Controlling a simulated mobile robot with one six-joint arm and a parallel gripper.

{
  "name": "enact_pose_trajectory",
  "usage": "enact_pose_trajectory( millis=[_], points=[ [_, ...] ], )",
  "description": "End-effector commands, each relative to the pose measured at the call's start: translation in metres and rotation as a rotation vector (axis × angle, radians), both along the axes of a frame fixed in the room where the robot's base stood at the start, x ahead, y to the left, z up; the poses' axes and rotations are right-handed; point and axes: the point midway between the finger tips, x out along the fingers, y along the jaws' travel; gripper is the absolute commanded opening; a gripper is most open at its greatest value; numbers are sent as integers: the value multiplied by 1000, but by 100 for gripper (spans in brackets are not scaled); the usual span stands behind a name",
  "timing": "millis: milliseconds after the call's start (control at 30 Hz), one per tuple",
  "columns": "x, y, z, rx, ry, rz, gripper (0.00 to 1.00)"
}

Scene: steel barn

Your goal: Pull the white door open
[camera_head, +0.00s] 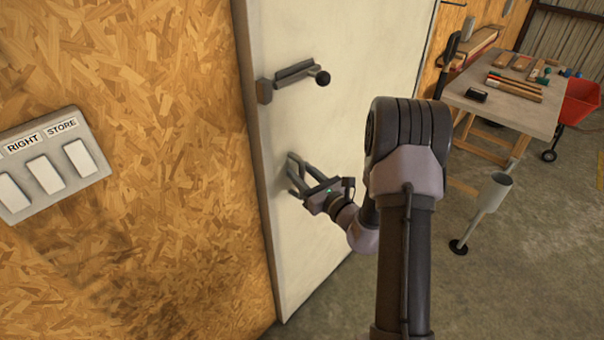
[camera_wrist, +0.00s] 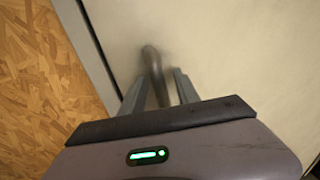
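The white door (camera_head: 350,45) stands in the wooden wall and looks closed; its pale face also fills much of the wrist view (camera_wrist: 235,50). A grey bolt with a black knob (camera_head: 296,73) is mounted near its left edge. My gripper (camera_head: 296,175) is below the bolt, close to the door face. In the wrist view, a dark grey bar-like handle (camera_wrist: 153,67) stands between the two fingers of my gripper (camera_wrist: 160,90), with gaps on both sides. The fingers are open. In the head view, the handle is hard to tell apart from the fingers.
A chipboard wall (camera_head: 140,160) with a white switch panel (camera_head: 45,165) is left of the door. At right are a workbench with tools (camera_head: 535,112), a grey cup-topped stand (camera_head: 485,210) and a red wheelbarrow (camera_head: 580,100). Concrete floor is clear around the stand.

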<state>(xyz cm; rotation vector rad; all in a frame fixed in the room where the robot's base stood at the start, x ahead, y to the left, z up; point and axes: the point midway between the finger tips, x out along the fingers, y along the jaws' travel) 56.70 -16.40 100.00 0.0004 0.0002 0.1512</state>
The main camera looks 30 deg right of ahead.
Motion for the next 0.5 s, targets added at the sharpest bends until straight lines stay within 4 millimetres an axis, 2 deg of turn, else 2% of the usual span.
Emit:
enact_pose_trajectory(
  millis=[67,100,267,300,500],
  points=[
    [0,0,0,0,0,0,38],
    [0,0,0,0,0,0,34],
    [0,0,0,0,0,0,3],
    [0,0,0,0,0,0,0],
    [-1,0,0,0,0,1,0]
  ],
)
